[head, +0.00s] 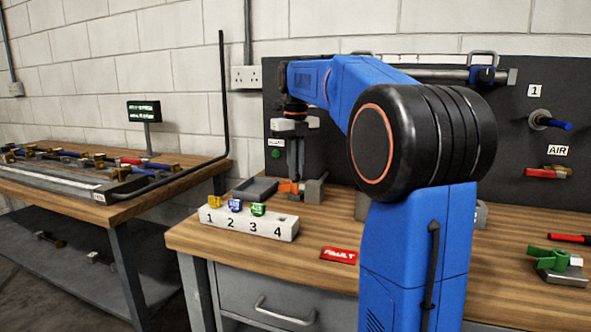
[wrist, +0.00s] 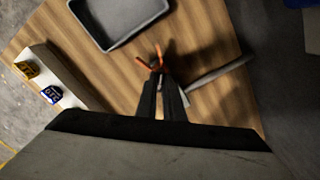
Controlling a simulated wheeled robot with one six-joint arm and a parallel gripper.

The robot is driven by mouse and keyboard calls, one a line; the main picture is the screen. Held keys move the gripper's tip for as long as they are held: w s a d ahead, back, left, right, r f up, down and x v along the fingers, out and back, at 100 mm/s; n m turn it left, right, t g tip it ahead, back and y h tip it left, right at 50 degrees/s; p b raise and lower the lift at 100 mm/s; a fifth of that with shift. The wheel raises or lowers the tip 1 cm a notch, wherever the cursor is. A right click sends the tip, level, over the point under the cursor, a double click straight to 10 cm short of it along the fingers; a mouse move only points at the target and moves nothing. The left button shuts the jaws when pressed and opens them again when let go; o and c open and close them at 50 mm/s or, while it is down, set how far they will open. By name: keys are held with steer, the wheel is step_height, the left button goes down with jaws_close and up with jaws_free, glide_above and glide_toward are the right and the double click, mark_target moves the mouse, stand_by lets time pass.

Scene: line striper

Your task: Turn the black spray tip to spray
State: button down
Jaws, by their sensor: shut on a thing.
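My gripper (head: 293,178) is pointed down over the back of the workbench, its fingers close together at the orange forked guard (head: 290,187). In the wrist view my gripper (wrist: 161,84) meets the base of the guard (wrist: 150,62), shut on a small part there. That part sits where the black spray tip would be, but the fingers hide most of it and I cannot read its direction. A grey holder (head: 313,188) stands beside the guard, and a grey rod (wrist: 220,72) runs to the right in the wrist view.
A white numbered block (head: 250,228) holds yellow (head: 215,202), blue (head: 235,205) and green (head: 258,209) tips; position 4 shows only a dark spot. A grey tray (head: 256,189) lies behind it. A red FAULT tag (head: 338,256) lies in front. A tool board (head: 520,75) stands behind.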

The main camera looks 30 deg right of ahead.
steer(key=shift+m, duration=0.6)
steer(key=c, duration=1.3)
jaws_free()
steer(key=shift+o, duration=0.2)
steer(key=shift+r, duration=0.1)
steer(key=shift+r, duration=3.4)
